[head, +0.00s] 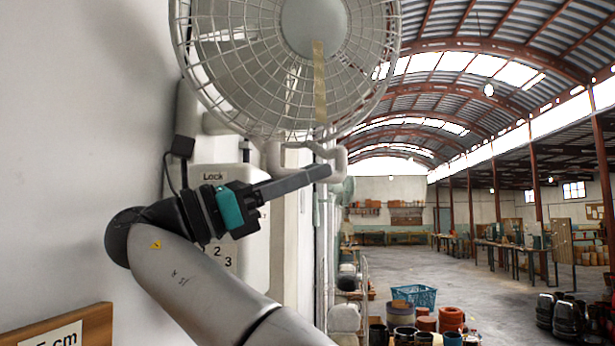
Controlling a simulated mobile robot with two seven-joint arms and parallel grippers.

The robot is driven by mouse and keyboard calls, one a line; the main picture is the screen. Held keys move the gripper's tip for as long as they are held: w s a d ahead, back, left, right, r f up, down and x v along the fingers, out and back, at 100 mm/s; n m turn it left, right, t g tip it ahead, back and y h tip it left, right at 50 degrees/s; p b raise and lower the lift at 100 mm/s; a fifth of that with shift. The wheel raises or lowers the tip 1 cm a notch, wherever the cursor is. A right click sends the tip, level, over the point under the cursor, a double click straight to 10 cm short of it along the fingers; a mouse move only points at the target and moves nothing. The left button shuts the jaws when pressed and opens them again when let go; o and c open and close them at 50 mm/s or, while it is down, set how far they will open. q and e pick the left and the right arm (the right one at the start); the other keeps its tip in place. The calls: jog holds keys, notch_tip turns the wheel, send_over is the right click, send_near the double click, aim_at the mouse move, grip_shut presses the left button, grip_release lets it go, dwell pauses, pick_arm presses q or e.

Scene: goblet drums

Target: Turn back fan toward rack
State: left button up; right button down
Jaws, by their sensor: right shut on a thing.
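A white wall fan (300,27) with a wire cage fills the top of the head view, cut off by the upper edge. A tan ribbon (319,80) hangs from its hub. A pale curved handle (338,157) sits just below the cage. My right gripper (322,172) is at this handle, its dark fingers shut on it. The exact contact is partly hidden by the fingers. My left gripper is out of view. I cannot make out the rack with certainty.
A wooden board with a "cm" label (60,328) is at lower left. A blue basket (414,296) and several pots (452,319) stand below right.

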jog(key=c, duration=0.8)
grip_release()
jog(key=shift+o, duration=0.2)
jog(key=shift+w+d, duration=0.1)
